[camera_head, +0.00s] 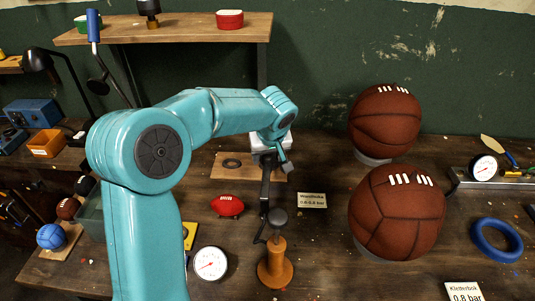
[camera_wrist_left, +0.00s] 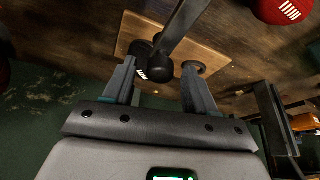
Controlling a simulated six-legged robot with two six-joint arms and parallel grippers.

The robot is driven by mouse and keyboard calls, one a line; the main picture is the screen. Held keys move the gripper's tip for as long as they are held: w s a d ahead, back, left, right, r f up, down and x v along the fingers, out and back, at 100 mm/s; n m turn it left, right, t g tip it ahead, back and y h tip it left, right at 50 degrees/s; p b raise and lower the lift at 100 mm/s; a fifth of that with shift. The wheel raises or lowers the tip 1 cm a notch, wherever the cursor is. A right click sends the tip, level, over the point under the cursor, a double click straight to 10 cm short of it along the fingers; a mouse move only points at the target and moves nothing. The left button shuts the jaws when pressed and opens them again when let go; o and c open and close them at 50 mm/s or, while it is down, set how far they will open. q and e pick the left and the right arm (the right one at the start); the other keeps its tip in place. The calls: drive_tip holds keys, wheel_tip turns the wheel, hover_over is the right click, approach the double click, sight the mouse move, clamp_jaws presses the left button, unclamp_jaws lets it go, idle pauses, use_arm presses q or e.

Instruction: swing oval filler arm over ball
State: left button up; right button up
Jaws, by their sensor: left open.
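The oval ball (camera_head: 227,206) is small and red with white laces and lies on the bench; it also shows at the upper right of the left wrist view (camera_wrist_left: 284,8). The filler arm (camera_head: 265,190) is a thin dark bar reaching back from an orange post (camera_head: 275,266), to the right of the ball. My left gripper (camera_head: 272,163) is over the bar's far end. In the left wrist view the bar (camera_wrist_left: 182,25) and its dark, rounded end (camera_wrist_left: 158,66) lie between the two open, spread fingers. I cannot tell whether a finger touches them. My right gripper is out of view.
Two large brown balls (camera_head: 397,212) (camera_head: 385,121) stand to the right on round supports. A gauge (camera_head: 210,263) and a small sign (camera_head: 312,200) flank the post. A wooden board (camera_head: 223,174) lies under the gripper. A blue ring (camera_head: 497,240) lies far right.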

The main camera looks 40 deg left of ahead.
use_arm(q)
clamp_jaws()
